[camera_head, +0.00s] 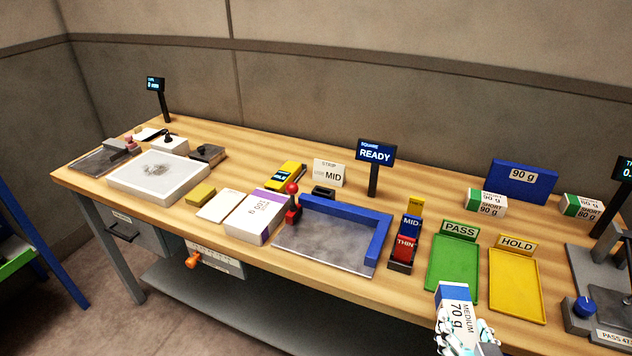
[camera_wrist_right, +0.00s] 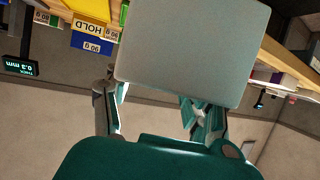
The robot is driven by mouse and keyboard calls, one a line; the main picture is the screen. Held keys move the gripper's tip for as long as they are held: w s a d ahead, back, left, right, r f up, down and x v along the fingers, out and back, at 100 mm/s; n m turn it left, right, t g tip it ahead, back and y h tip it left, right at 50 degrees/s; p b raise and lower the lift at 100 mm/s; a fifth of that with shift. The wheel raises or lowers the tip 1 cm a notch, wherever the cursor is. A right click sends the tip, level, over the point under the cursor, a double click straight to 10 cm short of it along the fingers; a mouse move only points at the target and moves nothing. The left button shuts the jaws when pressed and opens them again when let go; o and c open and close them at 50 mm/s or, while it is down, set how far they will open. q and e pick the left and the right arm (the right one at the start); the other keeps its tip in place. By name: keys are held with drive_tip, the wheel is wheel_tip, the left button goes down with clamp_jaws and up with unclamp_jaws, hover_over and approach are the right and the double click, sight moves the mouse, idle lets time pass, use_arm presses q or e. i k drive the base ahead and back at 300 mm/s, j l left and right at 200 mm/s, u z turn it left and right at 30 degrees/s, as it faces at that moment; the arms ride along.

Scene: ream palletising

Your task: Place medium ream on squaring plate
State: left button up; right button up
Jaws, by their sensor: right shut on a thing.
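The medium ream (camera_head: 455,303), white with a blue end and marked "MEDIUM 70 g", is at the bottom of the head view, in front of the pass tray. My right gripper (camera_head: 468,340) is shut on it from below; in the right wrist view the ream's pale face (camera_wrist_right: 190,50) sits between the fingers (camera_wrist_right: 158,110). The squaring plate (camera_head: 325,248) is a bare grey metal plate with a blue L-shaped fence (camera_head: 345,210), left of the ream. Its sign (camera_head: 375,153) reads "SQUARE READY". My left gripper is not in view.
A red-knobbed lever (camera_head: 293,205) and a purple-white ream (camera_head: 255,217) stand left of the plate. A rack of coloured blocks (camera_head: 405,240), a green pass tray (camera_head: 453,268) and a yellow hold tray (camera_head: 516,285) lie to its right. A grey gauge (camera_head: 600,300) is at far right.

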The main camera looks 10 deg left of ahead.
sight(327, 241)
drive_tip(key=i+j, duration=0.15)
drive_tip(key=j, duration=0.35)
drive_tip(key=i+j, duration=0.15)
drive_tip(key=j, duration=0.35)
drive_tip(key=i+j, duration=0.2)
drive_tip(key=j, duration=0.3)
drive_tip(key=i+j, duration=0.15)
drive_tip(key=j, duration=0.3)
drive_tip(key=i+j, duration=0.15)
drive_tip(key=j, duration=0.35)
drive_tip(key=i+j, duration=0.15)
drive_tip(key=j, duration=0.35)
drive_tip(key=i+j, duration=0.2)
drive_tip(key=j, duration=0.3)
drive_tip(key=i+j, duration=0.15)
drive_tip(key=j, duration=0.35)
